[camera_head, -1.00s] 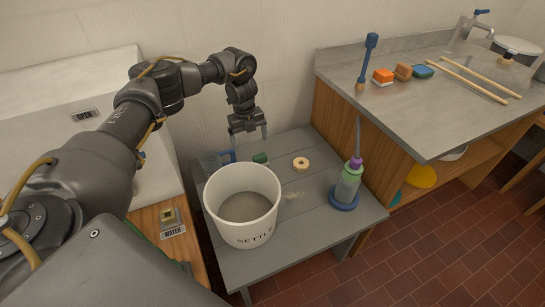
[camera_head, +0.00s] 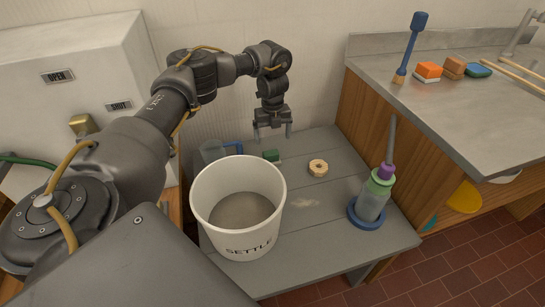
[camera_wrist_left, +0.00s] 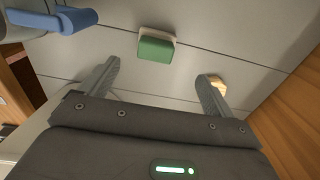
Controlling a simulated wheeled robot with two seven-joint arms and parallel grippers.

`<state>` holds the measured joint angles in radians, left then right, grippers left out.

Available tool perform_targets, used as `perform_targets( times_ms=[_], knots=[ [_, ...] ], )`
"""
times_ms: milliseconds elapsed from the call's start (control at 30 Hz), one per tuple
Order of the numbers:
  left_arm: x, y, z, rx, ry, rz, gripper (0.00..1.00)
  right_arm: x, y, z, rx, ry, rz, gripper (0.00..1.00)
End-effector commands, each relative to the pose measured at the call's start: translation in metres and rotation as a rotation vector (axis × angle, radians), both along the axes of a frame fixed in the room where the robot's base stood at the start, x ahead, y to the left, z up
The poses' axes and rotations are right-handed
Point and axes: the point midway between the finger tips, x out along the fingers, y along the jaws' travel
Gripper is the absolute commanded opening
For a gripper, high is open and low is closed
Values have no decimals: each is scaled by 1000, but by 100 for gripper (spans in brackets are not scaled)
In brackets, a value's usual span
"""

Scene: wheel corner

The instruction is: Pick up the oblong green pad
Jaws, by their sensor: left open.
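The oblong green pad (camera_head: 271,155) lies on the low grey table, behind the white bucket. In the left wrist view the green pad (camera_wrist_left: 156,48) has a pale layer along its far side and lies beyond the fingertips, roughly between them sideways. My left gripper (camera_head: 273,136) is open and empty, fingers pointing down, above the table close to the pad. In the left wrist view my left gripper (camera_wrist_left: 160,72) shows its two fingers spread wide, apart from the pad. My right gripper is not in view.
A white bucket (camera_head: 205,208) marked SETTLE stands in front of the pad. A blue-handled jug (camera_head: 214,151) is left of it, a tan ring (camera_head: 318,168) right of it. A steel counter (camera_head: 470,110) rises at right.

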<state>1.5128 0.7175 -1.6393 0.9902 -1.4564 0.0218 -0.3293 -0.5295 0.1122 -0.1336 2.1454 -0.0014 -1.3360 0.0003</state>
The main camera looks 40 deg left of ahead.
Motion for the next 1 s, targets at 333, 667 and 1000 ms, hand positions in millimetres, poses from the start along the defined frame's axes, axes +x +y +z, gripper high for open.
perform_targets(
  times_ms=[333,667,1000],
  knots=[
    [-1,0,-49,0,2,0,89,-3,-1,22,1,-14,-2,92],
    [-3,1,-67,1,3,-1,89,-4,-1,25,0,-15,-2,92],
    [-5,2,-105,-1,1,-2,89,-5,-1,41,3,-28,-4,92]
  ],
)
